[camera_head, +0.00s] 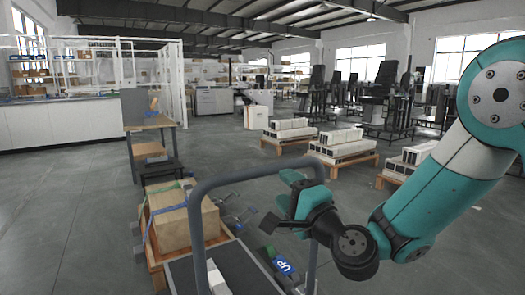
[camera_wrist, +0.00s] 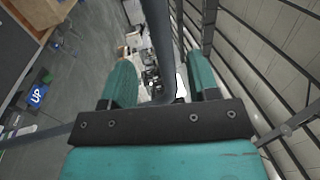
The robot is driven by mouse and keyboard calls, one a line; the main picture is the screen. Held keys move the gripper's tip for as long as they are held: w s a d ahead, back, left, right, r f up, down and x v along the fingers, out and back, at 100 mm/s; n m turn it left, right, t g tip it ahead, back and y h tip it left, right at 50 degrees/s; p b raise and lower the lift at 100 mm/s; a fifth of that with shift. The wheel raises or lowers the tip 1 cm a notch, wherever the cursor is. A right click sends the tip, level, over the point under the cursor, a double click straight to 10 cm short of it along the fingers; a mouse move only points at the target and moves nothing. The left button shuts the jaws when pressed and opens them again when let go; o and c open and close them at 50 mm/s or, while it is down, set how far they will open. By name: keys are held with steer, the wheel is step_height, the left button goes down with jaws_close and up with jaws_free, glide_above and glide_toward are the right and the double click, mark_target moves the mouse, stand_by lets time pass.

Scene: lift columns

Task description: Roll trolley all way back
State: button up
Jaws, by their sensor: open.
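The trolley (camera_head: 200,220) stands in front of me at the bottom centre of the head view, with a grey tubular handle and a dark deck. My gripper (camera_head: 283,198) is at the right upright of the handle, near its top bend. In the wrist view a grey handle tube (camera_wrist: 161,45) runs between the two teal fingers of my gripper (camera_wrist: 161,80). The fingers are apart, with gaps beside the tube, and do not look clamped on it. The trolley's wheels and lower frame are hidden.
A white block (camera_head: 217,280) is at the trolley's deck. A strapped cardboard box (camera_head: 185,217) on a wooden pallet stands beyond it, left. A blue UP label (camera_head: 283,267) shows right of the deck. A workbench (camera_head: 150,124) is farther left.

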mark_target(269, 171)
steer(key=p+x, duration=0.2)
steer(key=p, duration=0.1)
steer(key=p+x, duration=0.6)
steer(key=shift+r, duration=0.35)
steer(key=shift+w+a+f+p, duration=0.1)
steer(key=shift+w+a+p, duration=0.45)
steer(key=shift+w+p, duration=0.35)
jaws_close()
steer(key=shift+s, duration=0.1)
